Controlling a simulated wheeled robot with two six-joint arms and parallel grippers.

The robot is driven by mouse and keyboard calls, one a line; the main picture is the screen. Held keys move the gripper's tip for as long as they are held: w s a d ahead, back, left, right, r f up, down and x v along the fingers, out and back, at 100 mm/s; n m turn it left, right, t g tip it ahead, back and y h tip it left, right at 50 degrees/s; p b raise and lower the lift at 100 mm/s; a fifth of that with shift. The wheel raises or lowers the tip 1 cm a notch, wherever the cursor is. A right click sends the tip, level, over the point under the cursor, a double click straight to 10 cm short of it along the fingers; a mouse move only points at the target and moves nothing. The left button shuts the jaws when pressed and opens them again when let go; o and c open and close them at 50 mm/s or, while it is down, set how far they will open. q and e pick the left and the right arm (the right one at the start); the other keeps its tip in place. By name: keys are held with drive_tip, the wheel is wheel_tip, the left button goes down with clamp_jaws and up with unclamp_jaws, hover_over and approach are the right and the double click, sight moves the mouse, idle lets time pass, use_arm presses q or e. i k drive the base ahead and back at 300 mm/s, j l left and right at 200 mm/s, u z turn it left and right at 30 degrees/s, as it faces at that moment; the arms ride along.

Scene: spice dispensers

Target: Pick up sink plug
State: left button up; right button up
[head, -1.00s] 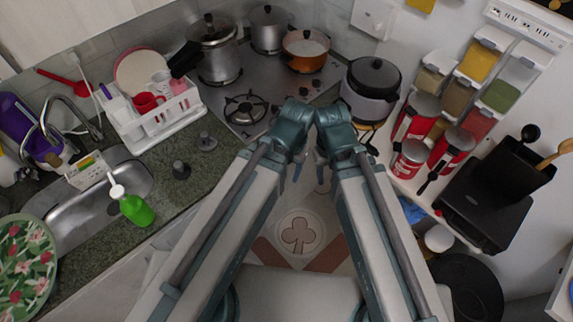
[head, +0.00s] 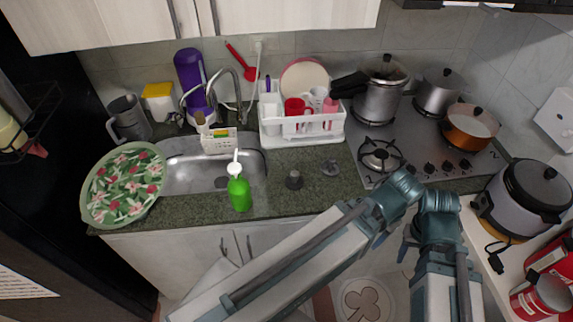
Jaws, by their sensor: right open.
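Two small round plug-like pieces with knobs stand on the green stone counter, right of the sink, in the head view. One is black (head: 294,180); the other is grey (head: 331,168), a little behind and to the right. I cannot tell for sure which is the sink plug. The metal sink (head: 187,170) is left of them. My right gripper (head: 405,249) shows only in small part below the arms' bends, in front of the counter and apart from both pieces. It is open and looks empty. My left gripper is hidden behind its arm.
A green soap bottle (head: 240,194) stands at the counter's front, left of the black piece. A white dish rack (head: 303,127) stands behind both pieces. A floral plate (head: 123,185) lies left of the sink. The stove (head: 420,150) with pots is to the right.

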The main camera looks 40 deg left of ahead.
sight(295, 181)
drive_tip(key=u, duration=1.15)
drive_tip(key=k+j+z, duration=0.1)
drive_tip(key=j, duration=0.35)
drive_tip(key=j+z, duration=0.1)
drive_tip(key=j, duration=0.3)
drive_tip(key=k+j+z, duration=0.1)
drive_tip(key=j, duration=0.35)
drive_tip(key=k+j+z, duration=0.1)
drive_tip(key=j, duration=0.3)
drive_tip(key=k+j, duration=0.2)
drive_tip(key=j, duration=0.2)
drive_tip(key=k+j+z, duration=0.15)
drive_tip(key=j, duration=0.25)
drive_tip(key=k+j+z, duration=0.1)
drive_tip(key=j, duration=0.25)
drive_tip(key=k+j+z, duration=0.1)
drive_tip(key=k+j, duration=0.15)
drive_tip(key=j, duration=0.15)
drive_tip(key=i+l+u, duration=0.15)
drive_tip(key=l, duration=0.25)
drive_tip(key=i+l+u, duration=0.15)
drive_tip(key=l, duration=0.3)
drive_tip(key=i+l+u, duration=0.15)
drive_tip(key=l, duration=0.35)
drive_tip(key=i+l+u, duration=0.15)
drive_tip(key=l, duration=0.3)
drive_tip(key=i+l+u, duration=0.15)
drive_tip(key=l, duration=0.35)
drive_tip(key=i+l+u, duration=0.2)
drive_tip(key=l, duration=0.35)
